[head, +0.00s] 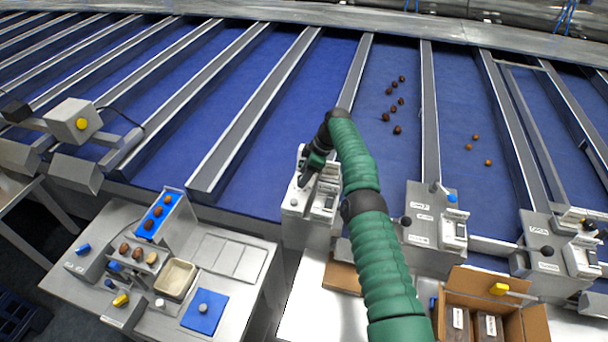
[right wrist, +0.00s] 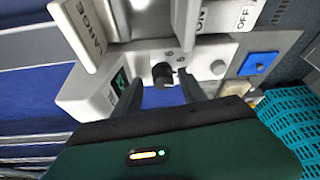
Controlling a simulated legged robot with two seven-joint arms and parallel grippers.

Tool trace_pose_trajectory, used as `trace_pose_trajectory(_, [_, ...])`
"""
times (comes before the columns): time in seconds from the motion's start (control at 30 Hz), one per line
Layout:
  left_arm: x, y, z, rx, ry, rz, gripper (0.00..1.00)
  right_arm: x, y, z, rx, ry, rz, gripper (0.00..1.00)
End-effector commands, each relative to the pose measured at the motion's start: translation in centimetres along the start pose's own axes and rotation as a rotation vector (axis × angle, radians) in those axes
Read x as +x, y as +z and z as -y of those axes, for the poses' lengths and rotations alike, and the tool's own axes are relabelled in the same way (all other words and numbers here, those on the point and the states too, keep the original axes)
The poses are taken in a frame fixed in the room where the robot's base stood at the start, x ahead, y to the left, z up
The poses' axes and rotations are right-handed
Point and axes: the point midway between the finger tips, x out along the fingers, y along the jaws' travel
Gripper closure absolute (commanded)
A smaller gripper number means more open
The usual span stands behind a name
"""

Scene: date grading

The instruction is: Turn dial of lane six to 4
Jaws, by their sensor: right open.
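My right gripper (head: 306,178) reaches down over a grey lane control box (head: 295,205). In the right wrist view my right gripper (right wrist: 160,92) is open, its two dark fingers on either side of a small black dial (right wrist: 162,75). The dial stands on the white face of the box, with small printed digits beside it. I cannot tell whether the fingers touch it or its exact setting. A small green display (right wrist: 120,82) sits left of the dial and a pale round button (right wrist: 218,67) right of it. The lane number is not readable. My left gripper is not in view.
Similar control boxes stand to the right, one (head: 435,215) past my arm and another (head: 556,248). Dark dates (head: 397,102) lie on a blue lane. An open cardboard box (head: 535,322) is at front right. A grading bench (head: 240,262) with a beige tray (head: 177,277) is at left.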

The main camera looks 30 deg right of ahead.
Motion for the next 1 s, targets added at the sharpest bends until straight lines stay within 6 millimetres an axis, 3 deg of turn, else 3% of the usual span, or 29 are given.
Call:
trace_pose_trajectory(0.17, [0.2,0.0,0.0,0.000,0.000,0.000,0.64,-0.3,-0.1,0.0,0.000,0.000,-0.001,0.51])
trace_pose_trajectory(0.33, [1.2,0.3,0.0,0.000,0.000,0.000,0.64,-3.1,0.0,-0.1,-0.001,0.004,-0.001,0.51])
trace_pose_trajectory(0.5, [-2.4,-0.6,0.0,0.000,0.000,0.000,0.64,-9.3,-0.3,-0.3,0.001,0.001,-0.001,0.51])
trace_pose_trajectory(0.7, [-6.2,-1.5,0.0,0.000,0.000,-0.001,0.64,-14.7,-0.2,-0.4,0.002,-0.001,-0.001,0.51])
trace_pose_trajectory(0.83, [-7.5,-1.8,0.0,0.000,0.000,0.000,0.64,-16.4,0.0,-0.4,0.003,-0.003,-0.001,0.51])
trace_pose_trajectory(1.0, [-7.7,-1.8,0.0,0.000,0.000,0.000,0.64,-16.7,0.2,-0.5,0.002,-0.004,0.000,0.51])
